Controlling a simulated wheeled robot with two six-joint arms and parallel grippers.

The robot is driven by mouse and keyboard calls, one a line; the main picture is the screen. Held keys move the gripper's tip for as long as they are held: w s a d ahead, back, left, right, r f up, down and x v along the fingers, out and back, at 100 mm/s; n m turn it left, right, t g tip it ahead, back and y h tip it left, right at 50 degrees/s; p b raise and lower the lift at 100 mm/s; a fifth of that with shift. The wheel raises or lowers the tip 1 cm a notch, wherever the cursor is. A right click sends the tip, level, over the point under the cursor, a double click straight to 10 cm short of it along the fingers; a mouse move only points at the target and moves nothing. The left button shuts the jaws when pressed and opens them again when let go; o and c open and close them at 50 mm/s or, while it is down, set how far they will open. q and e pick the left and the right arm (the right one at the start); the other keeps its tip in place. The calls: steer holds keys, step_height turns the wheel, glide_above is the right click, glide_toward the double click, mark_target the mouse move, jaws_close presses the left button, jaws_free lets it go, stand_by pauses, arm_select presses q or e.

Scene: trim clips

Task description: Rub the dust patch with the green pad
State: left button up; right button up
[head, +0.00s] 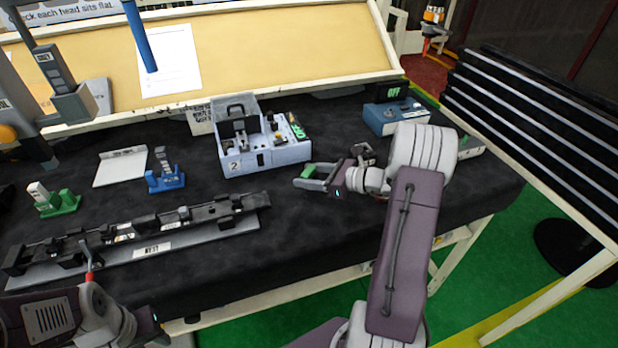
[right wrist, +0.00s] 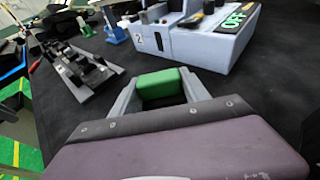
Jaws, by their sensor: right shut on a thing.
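My right gripper (head: 308,178) is shut on a green pad (head: 306,171) and holds it over the black bench cover, just right of the grey-blue numbered box. In the right wrist view the green pad (right wrist: 160,84) sits between the two grey fingers. I cannot tell whether the pad touches the cover. I cannot make out a dust patch in either view.
The grey-blue box (head: 268,158) stands ahead of the pad. A blue box (head: 392,117) is behind my right arm. A long rail with black clips (head: 137,232) lies at the left, with a blue holder (head: 165,180) behind it. The dark cover between rail and pad is clear.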

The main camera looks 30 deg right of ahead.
steer(key=shift+r+p, duration=0.3)
steer(key=shift+r, duration=0.4)
steer(key=shift+w+r+p, duration=0.2)
steer(key=shift+r+p, duration=0.75)
steer(key=shift+p, duration=0.05)
steer(key=shift+s+r+p, duration=0.15)
steer(key=shift+r+p, duration=0.35)
steer(key=shift+r, duration=0.2)
steer(key=shift+f, duration=0.1)
